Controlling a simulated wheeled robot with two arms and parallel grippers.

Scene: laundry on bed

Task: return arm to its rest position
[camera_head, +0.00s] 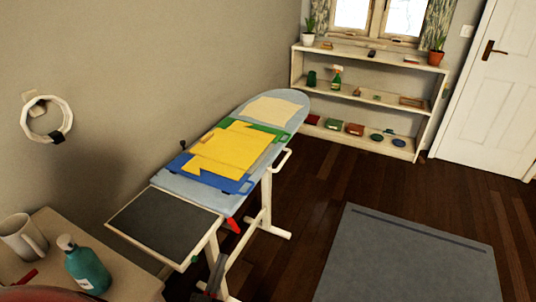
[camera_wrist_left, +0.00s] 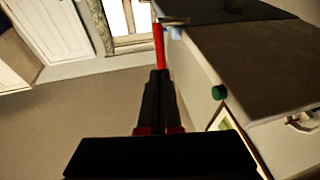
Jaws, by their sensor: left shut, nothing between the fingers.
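My left gripper (camera_head: 234,226) shows its red fingertips beside the ironing board's (camera_head: 227,203) near end, at the right of the dark rest plate (camera_head: 165,228). Its dark body shows lower down, partly hidden by the board's frame. In the left wrist view, the left gripper (camera_wrist_left: 158,45) has its red fingers together, with nothing between them. The fingertips lie close to the edge of a dark flat surface in that view; I cannot tell whether they touch it. A green knob (camera_wrist_left: 218,92) is to the right of the fingers. My right gripper is not in view.
Yellow cloth (camera_head: 235,150), blue and green cloths and a cream cloth (camera_head: 271,109) lie on the board. A mug (camera_head: 22,238) and a teal bottle (camera_head: 87,270) stand at lower left. A grey mat (camera_head: 405,265) lies right. A shelf (camera_head: 365,95) stands at the back.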

